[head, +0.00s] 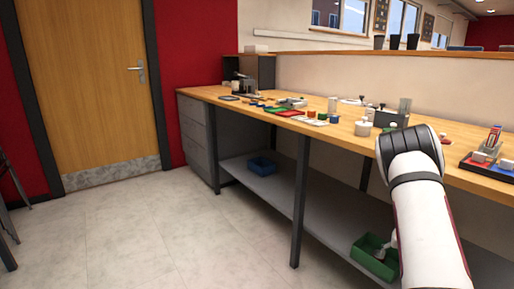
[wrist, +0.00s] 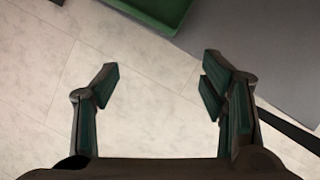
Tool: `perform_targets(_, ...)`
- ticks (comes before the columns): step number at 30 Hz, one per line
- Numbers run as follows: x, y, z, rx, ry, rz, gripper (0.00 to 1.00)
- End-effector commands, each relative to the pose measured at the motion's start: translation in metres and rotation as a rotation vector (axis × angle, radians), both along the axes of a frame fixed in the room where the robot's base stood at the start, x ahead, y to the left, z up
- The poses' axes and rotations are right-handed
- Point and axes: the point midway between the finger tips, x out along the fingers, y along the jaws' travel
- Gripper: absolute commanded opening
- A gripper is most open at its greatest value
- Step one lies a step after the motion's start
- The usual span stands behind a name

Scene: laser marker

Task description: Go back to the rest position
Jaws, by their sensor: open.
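My gripper (wrist: 158,88) is open and empty in the wrist view, with its dark green-padded fingers spread apart. Below it are pale floor tiles and part of a grey shelf (wrist: 260,45). In the head view my white arm stands in front of the workbench at the right, and the gripper itself cannot be made out there. A green bin (head: 374,256) sits on the lower shelf beside my arm. A green bin (wrist: 155,12) also shows at the top of the wrist view, apart from the fingers.
A long wooden workbench (head: 345,131) carries several small parts, trays and fixtures. A blue bin (head: 262,166) stands on its lower shelf. Dark bench legs (head: 300,200) rise at the front edge.

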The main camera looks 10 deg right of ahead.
Motion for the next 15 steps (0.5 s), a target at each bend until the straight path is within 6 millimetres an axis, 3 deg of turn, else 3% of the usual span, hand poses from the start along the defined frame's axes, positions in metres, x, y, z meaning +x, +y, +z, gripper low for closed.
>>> perform_targets(8, 0.026, 0.064, 0.068, 0.006, -0.016, 0.327, 0.66)
perform_targets(11, 0.033, 0.103, 0.105, -0.003, -0.028, 0.521, 0.66)
perform_targets(15, 0.031, 0.17, 0.163, -0.03, -0.047, 0.855, 0.66)
